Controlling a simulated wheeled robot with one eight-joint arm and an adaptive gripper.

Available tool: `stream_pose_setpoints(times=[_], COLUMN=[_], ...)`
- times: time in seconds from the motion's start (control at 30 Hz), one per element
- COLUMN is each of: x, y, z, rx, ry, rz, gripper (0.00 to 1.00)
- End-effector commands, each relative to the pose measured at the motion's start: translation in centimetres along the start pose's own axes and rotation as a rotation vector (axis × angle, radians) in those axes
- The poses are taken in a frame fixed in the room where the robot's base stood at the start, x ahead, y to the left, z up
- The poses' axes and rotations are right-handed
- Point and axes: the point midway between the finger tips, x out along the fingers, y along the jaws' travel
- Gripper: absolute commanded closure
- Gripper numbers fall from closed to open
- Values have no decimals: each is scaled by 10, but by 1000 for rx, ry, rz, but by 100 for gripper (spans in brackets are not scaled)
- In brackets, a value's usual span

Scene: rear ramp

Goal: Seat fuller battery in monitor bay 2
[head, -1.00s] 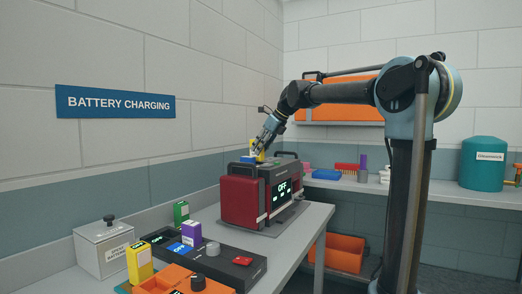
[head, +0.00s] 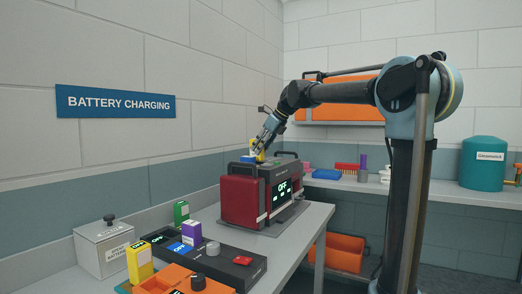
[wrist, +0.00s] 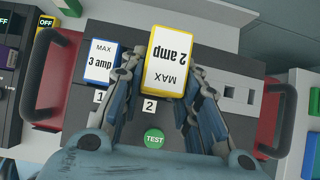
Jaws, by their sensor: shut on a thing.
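The red and black monitor (head: 242,201) stands on the bench, its screen reading OFF. In the wrist view its dark top (wrist: 232,70) has spots marked 1 and 2 and a green TEST button. A yellow battery (wrist: 170,65) labelled "MAX 2 amp", upside down in this view, is between the fingers of my gripper (wrist: 172,82), above the number 2. My gripper (head: 265,138) is shut on it over the monitor's top. A blue battery (wrist: 100,62) labelled "MAX 3 amp" is beside it, above the number 1. I cannot tell how deep the yellow battery sits.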

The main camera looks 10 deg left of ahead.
Motion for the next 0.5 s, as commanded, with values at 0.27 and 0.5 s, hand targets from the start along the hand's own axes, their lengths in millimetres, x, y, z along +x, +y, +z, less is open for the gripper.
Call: stream_pose_setpoints(times=[0.27,0.5], x=[2,6], y=[0,0], z=[-1,-4], rx=[0,0], ry=[0,0], rz=[0,0], gripper=[100,100])
